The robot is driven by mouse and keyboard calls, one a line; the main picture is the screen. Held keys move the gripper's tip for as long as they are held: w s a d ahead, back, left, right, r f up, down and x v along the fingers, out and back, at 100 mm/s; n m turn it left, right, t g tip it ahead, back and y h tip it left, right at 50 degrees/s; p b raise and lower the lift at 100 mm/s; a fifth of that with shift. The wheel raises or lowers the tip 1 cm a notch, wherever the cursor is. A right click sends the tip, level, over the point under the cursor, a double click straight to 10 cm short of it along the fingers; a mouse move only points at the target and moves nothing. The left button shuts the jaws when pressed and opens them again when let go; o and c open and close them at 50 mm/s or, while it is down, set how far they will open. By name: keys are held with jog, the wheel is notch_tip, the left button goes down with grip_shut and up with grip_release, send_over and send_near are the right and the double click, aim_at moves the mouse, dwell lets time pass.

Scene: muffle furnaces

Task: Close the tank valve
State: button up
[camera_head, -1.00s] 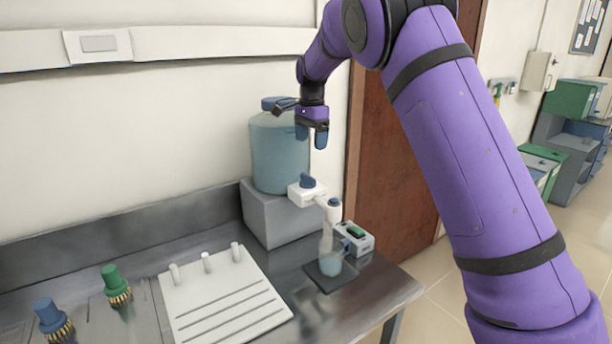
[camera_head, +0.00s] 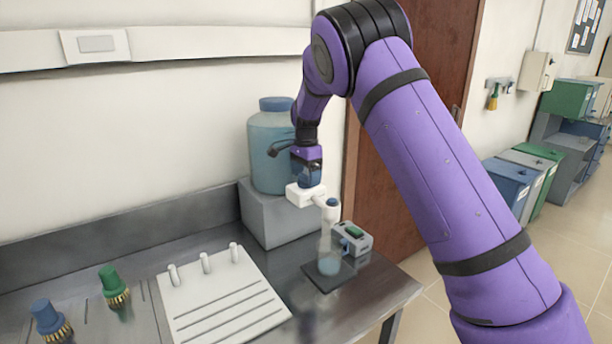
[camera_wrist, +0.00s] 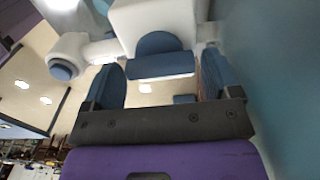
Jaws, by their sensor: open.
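The tank (camera_head: 267,135) is a blue translucent vessel with a blue cap, standing on a grey block at the back of the bench. Its white valve (camera_head: 299,196) sticks out low at the front, with a spout to the right. My gripper (camera_head: 306,176) points down over the valve and hides its blue knob in the head view. In the wrist view, the blue knob (camera_wrist: 159,52) sits on the white valve body between the two blue fingers of my open gripper (camera_wrist: 161,80). I see a gap beside the knob and no clear contact.
A clear flask (camera_head: 330,262) with bluish liquid stands under the spout on a dark pad. A white rack (camera_head: 222,300) and green and blue brushes (camera_head: 114,285) occupy the bench's left part.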

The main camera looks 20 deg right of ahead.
jog(key=shift+f, duration=0.15)
jog(key=c, duration=0.6)
jog(key=shift+c, duration=0.2)
